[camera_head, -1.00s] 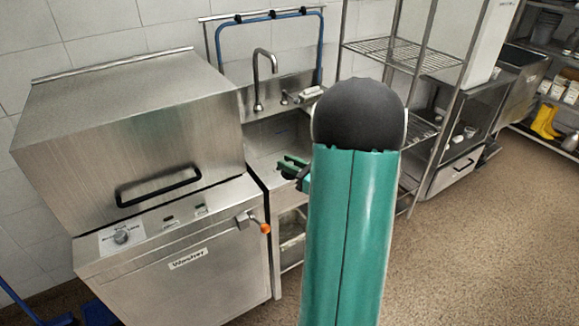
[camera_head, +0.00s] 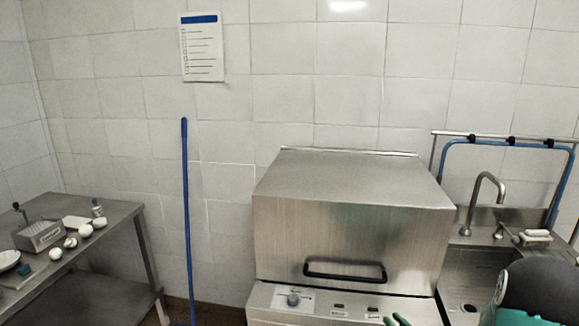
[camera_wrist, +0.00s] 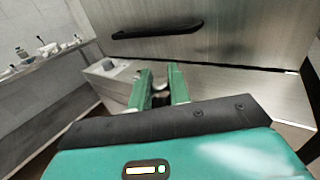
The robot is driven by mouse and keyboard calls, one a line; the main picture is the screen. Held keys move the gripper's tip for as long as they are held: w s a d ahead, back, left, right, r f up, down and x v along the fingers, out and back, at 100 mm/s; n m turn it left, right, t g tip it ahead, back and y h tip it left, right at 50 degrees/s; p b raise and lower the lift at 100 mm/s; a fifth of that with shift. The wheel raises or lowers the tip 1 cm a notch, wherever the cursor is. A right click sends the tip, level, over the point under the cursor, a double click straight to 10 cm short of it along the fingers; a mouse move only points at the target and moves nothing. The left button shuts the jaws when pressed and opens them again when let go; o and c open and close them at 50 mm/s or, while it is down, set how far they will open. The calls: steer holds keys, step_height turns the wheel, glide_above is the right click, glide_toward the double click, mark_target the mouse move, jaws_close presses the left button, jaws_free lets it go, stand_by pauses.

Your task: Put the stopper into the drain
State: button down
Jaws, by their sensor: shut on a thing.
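My gripper (camera_wrist: 159,88) points away from the wrist in the wrist view, its two green fingers closed around a small dark and pale piece (camera_wrist: 160,96), which looks like the stopper. The fingers hide most of it. In the head view, only the green tips of my gripper (camera_head: 397,320) show at the bottom edge, in front of the washer. The drain (camera_head: 470,308) is a small dark hole in the floor of the steel sink (camera_head: 450,285), right of the washer. My arm partly covers the sink. The gripper is to the left of the drain.
The washer (camera_head: 350,225) with its black handle (camera_head: 344,271) stands close in front. A faucet (camera_head: 483,200) and blue hose (camera_head: 500,143) are above the sink. A steel table (camera_head: 110,225) with several small items stands at left; a blue pole (camera_head: 187,210) leans on the wall.

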steer(key=a+f+n+g+y, duration=0.1)
steer(key=a+f, duration=0.2)
steer(key=a, duration=0.4)
steer(key=a+f+y, duration=0.1)
steer(key=a+f, duration=0.3)
steer(key=a, duration=0.4)
steer(key=w+f+m+t+h, duration=0.2)
steer(key=f+m+h, duration=0.3)
steer(key=h, duration=0.3)
steer(key=shift+w+f+h, duration=0.4)
steer(key=shift+w+f, duration=0.3)
steer(key=shift+f, duration=0.05)
steer(key=shift+d, duration=0.1)
